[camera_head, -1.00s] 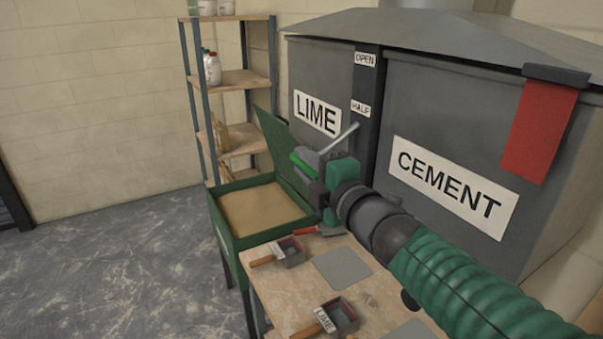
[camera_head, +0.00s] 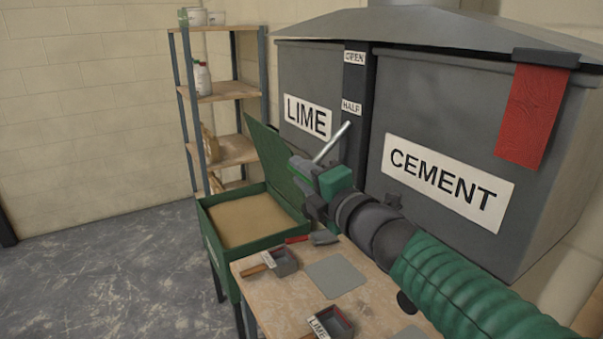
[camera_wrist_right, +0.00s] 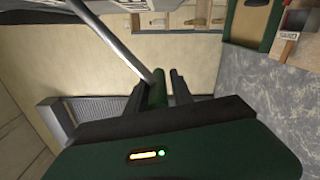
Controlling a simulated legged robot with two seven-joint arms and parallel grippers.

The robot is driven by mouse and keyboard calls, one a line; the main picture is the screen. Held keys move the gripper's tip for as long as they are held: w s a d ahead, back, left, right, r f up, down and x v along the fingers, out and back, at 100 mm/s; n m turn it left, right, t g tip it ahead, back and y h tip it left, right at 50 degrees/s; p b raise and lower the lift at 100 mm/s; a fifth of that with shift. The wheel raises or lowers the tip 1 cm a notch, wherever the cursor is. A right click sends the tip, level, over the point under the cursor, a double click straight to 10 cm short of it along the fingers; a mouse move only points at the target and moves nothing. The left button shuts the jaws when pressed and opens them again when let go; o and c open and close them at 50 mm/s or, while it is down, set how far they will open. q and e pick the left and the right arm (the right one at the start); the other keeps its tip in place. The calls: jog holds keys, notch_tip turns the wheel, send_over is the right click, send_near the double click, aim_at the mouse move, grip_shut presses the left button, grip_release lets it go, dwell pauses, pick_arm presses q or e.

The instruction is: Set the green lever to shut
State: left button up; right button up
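The lever is a bare metal rod (camera_head: 332,142) with a green grip (camera_head: 302,168) at its end. It sticks out from the dark strip between the LIME and CEMENT bins, below the HALF label (camera_head: 351,106). In the right wrist view the rod (camera_wrist_right: 118,40) runs down to the green grip (camera_wrist_right: 158,88), between the fingers of my right gripper (camera_wrist_right: 159,92). A narrow gap shows beside the right-hand finger, so the gripper looks open around the grip. In the head view my right gripper (camera_head: 306,192) covers the lower strip. My left gripper is not in view.
An OPEN label (camera_head: 354,57) tops the strip. Below my right arm, a wooden table (camera_head: 268,302) holds small boxes (camera_head: 285,262), a trowel (camera_head: 322,238) and a grey plate (camera_head: 335,277). A green sand bin (camera_head: 225,248) with raised lid stands left, before a shelf (camera_head: 220,90).

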jog(key=o, duration=0.3)
jog(key=shift+w+d+f, duration=0.1)
jog(key=shift+f, duration=0.1)
jog(key=shift+d, duration=0.1)
jog(key=shift+r, duration=0.1)
jog(key=p+v, duration=1.2)
jog(key=v, duration=0.4)
jog(key=shift+s+d, duration=0.25)
jog(key=shift+s, duration=0.05)
jog(key=shift+w, duration=0.15)
